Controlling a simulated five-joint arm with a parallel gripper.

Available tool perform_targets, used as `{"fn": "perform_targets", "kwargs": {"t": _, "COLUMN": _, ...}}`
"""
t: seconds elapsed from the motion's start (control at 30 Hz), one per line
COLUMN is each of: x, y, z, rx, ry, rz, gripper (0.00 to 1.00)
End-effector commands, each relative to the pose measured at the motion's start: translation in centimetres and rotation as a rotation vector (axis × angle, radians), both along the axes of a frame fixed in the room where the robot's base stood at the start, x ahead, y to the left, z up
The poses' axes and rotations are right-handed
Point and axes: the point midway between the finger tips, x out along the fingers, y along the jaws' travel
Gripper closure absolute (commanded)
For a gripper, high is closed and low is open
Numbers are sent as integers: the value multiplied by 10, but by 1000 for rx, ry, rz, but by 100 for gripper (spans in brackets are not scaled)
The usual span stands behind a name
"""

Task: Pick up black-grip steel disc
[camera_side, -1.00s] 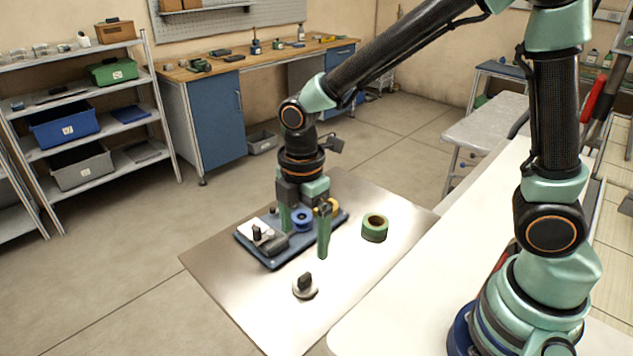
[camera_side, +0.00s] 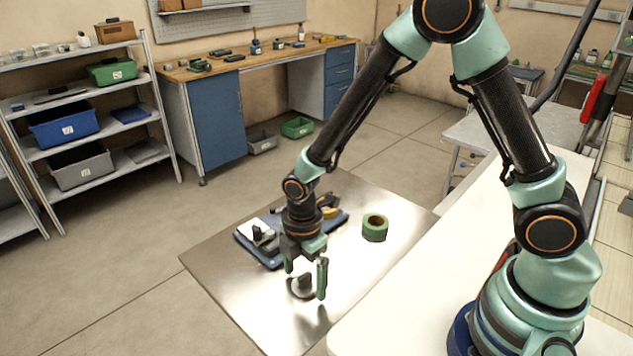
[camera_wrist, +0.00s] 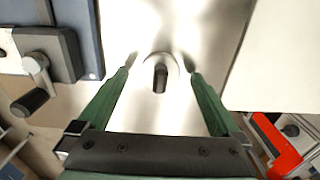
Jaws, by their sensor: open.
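The steel disc (camera_side: 293,291) with a black grip lies on the metal plate, partly hidden behind my gripper in the side view. In the wrist view its black grip (camera_wrist: 160,78) stands between and just beyond my two fingertips. My gripper (camera_side: 305,284) is open and empty, pointing down over the disc. In the wrist view my gripper (camera_wrist: 161,70) has one green finger to each side of the disc, both apart from the grip. How high the fingertips are above the plate is hard to tell.
A blue tray (camera_side: 245,241) with several items stands behind my gripper on the metal plate (camera_side: 225,270). A green tape roll (camera_side: 375,228) stands to the right of the tray. The plate's front left is clear. A white table (camera_side: 400,310) lies to the right.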

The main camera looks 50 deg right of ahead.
Motion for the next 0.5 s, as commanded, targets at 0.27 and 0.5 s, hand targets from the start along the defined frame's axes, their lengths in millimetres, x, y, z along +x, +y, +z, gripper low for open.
{"fn": "perform_targets", "kwargs": {"t": 0.27, "x": 0, "y": 0, "z": -5, "rx": 0, "ry": -1, "rz": 0, "gripper": 0}}
{"fn": "perform_targets", "kwargs": {"t": 0.5, "x": 0, "y": 0, "z": -5, "rx": 0, "ry": -1, "rz": 0, "gripper": 73}}
